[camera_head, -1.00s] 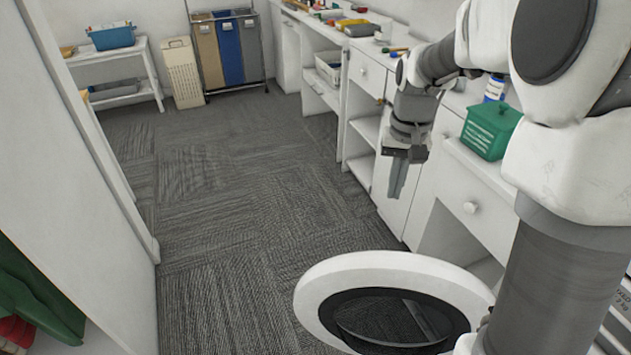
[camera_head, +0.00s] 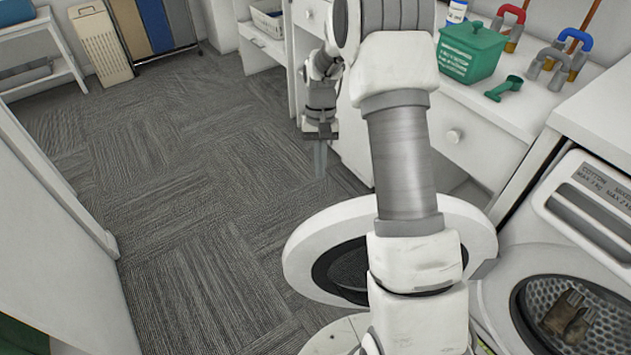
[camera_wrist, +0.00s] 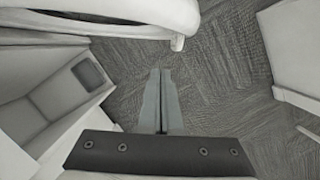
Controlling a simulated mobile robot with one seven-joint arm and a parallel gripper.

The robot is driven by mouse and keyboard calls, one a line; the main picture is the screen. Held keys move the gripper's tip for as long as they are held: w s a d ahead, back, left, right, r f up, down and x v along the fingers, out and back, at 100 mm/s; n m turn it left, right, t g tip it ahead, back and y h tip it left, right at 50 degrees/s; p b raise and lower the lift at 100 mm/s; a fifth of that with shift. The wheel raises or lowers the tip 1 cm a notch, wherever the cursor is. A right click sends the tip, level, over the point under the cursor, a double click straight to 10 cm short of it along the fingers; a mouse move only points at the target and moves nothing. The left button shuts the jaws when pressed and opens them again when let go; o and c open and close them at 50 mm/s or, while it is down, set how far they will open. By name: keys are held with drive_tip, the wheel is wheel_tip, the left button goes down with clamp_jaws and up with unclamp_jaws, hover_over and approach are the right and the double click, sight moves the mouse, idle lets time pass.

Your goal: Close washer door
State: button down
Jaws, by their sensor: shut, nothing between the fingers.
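The washer door (camera_head: 310,250) is a round white ring with a dark window. It stands wide open, swung out to the left of the washer (camera_head: 590,235), partly hidden behind my arm. The washer's drum opening (camera_head: 570,315) shows at the lower right with a brown item inside. My gripper (camera_head: 320,165) points down beyond the door's far side, apart from it, with its fingers shut and empty. In the wrist view the shut fingers (camera_wrist: 163,100) point over the carpet, and a white curved rim (camera_wrist: 150,18), likely the door, shows at the top.
A counter with a green box (camera_head: 470,52), a green scoop (camera_head: 505,88) and several coloured-handled items stands behind the washer. White drawers (camera_head: 455,135) line the right side. A white panel (camera_head: 50,230) stands at left. The carpet (camera_head: 190,190) between is clear.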

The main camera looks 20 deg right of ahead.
drive_tip(key=s+a+f+b, duration=0.1)
drive_tip(key=s+f+b, duration=0.1)
drive_tip(key=s+f, duration=0.3)
drive_tip(key=shift+a+x, duration=0.3)
drive_tip(key=shift+x, duration=1.35)
drive_tip(key=shift+s, duration=0.25)
